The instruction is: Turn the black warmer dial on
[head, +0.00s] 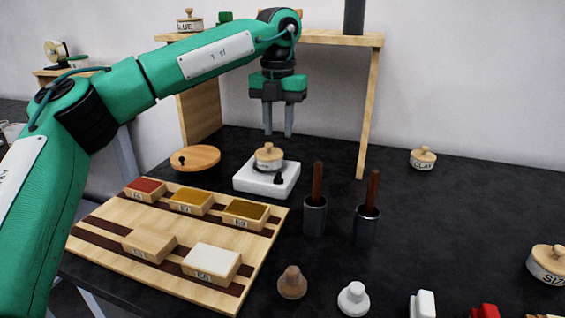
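The warmer (245,180) is a white square block on the dark table. A small lidded pot (269,157) with a wooden lid and knob sits on it. The black dial (279,180) shows as a small dark shape on the warmer's top, in front and to the right of the pot; its setting is too small to tell. My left gripper (279,134) points down above and behind the pot, apart from it. Its two grey fingers are parted with nothing between them. My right gripper is not in view.
A wooden shelf (340,38) stands behind, its right leg (369,115) near my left gripper. A wooden tray (150,208) holds several small boxes in front. Two dark cups (315,218) (366,229) with brown handles stand right of the warmer.

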